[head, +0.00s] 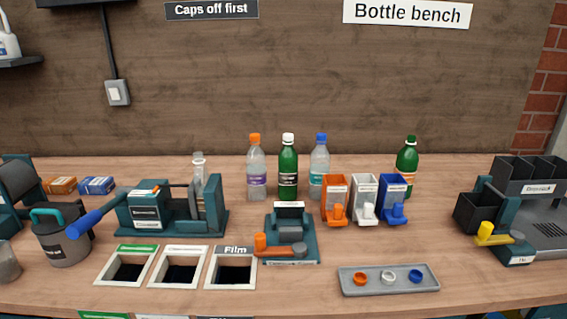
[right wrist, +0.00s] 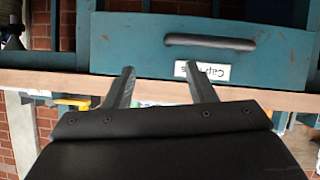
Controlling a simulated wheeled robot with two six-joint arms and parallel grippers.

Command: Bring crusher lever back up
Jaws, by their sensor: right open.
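Labels on the crusher are too small to read. My right gripper (right wrist: 159,71) is open and empty in the right wrist view, in front of a teal drawer front and apart from the lever. Neither gripper shows in the head view.
A grey pot (head: 62,242) stands under the blue handle. Framed bench openings (head: 180,280) lie in front of the crusher. A teal device with an orange handle (head: 290,252), bottles (head: 288,180) and a cap tray (head: 388,290) are to the right. The drawer (right wrist: 205,50) has a dark handle.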

